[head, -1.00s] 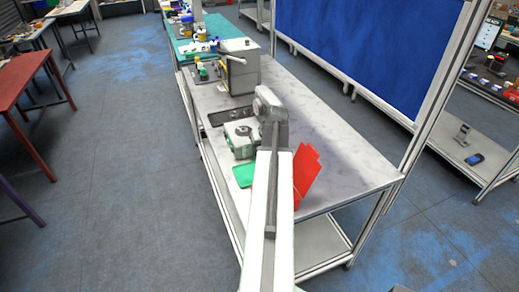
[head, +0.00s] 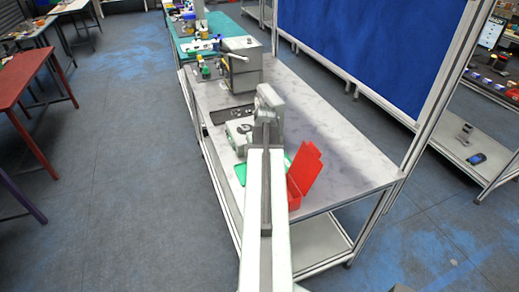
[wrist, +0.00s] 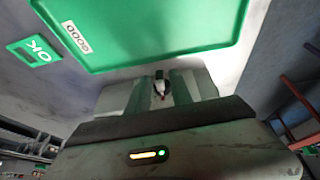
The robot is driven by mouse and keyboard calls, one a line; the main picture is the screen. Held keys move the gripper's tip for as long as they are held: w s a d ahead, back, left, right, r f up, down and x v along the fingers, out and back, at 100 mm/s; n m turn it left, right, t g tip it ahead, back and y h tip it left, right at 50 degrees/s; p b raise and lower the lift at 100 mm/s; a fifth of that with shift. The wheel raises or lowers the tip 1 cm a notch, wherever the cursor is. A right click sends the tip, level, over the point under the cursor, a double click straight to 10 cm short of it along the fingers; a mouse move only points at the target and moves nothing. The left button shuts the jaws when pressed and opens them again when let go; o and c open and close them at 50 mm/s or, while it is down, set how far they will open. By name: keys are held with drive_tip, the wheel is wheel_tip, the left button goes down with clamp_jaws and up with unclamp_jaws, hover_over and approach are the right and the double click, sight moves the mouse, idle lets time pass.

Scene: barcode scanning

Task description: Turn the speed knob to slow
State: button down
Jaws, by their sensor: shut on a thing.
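In the wrist view, my gripper (wrist: 161,95) has its pale fingers close around a small dark piece with a light, red-marked tip. This piece seems to be the speed knob (wrist: 160,86), but its setting cannot be read. In the head view, the far end of my arm is over the bench by a small grey machine (head: 238,131) with a round top. My arm partly covers that machine, and my fingers are hidden there.
A green tray (wrist: 150,22) labelled GOOD lies beside a green OK tag (wrist: 34,50). On the bench (head: 335,150) stand an open red box (head: 305,172), a dark panel (head: 228,114) and a larger grey machine (head: 241,62) with a lever. The bench's right side is clear.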

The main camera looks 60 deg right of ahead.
drive_tip(key=shift+s+f, duration=0.1)
drive_tip(key=shift+s, duration=0.05)
idle(0.6)
drive_tip(key=c, duration=1.5)
unclamp_jaws()
drive_tip(key=shift+r+p, duration=0.45)
drive_tip(key=p+v, duration=0.6)
drive_tip(key=v, duration=0.1)
drive_tip(key=shift+a, duration=0.1)
